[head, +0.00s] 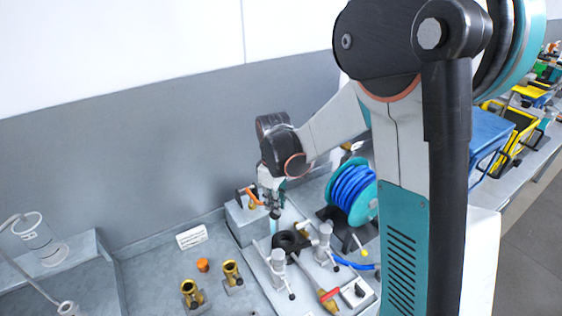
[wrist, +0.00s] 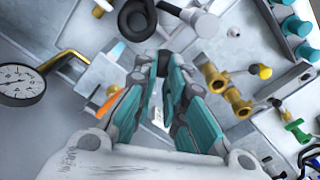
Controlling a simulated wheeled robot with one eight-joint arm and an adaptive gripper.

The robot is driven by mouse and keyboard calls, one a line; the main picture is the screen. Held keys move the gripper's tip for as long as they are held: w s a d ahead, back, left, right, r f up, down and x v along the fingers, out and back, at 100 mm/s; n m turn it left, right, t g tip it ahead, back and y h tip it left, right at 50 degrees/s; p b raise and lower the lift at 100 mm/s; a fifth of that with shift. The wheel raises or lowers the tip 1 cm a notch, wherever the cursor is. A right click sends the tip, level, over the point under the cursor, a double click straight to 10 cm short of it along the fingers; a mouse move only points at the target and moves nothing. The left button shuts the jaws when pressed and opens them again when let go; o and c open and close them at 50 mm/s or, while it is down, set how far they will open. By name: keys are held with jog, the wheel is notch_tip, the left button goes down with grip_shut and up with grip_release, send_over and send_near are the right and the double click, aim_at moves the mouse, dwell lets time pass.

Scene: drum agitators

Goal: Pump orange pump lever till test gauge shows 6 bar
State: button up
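The orange pump lever (head: 253,198) rises from a grey block at the back of the bench. My gripper (head: 270,206) is right beside the lever's right end. In the wrist view, my gripper's (wrist: 161,62) teal-padded fingers lean in toward each other, with a narrow gap at the tips. An orange piece of the lever (wrist: 110,100) shows at the left finger and runs out of sight behind it. Whether the fingers hold it is hidden. A round white-faced gauge (wrist: 18,85) with a brass pipe is at the left of the wrist view; its reading is too small to tell.
A blue hose reel (head: 352,192) stands right of the pump. Brass fittings (head: 192,292) and an orange cap (head: 203,265) are on the bench at front left. A red-handled valve (head: 329,296) lies in front. A grey wall closes the back.

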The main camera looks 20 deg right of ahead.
notch_tip(320, 180, up, 3)
jog(key=shift+f+p, duration=0.2)
jog(key=shift+p, duration=0.15)
dwell(0.6)
jog(key=s+a+r+p, duration=0.2)
jog(key=s+a+r, duration=0.1)
jog(key=s+r, duration=0.2)
jog(key=shift+s+a+p, duration=0.4)
jog(key=shift+s, duration=0.45)
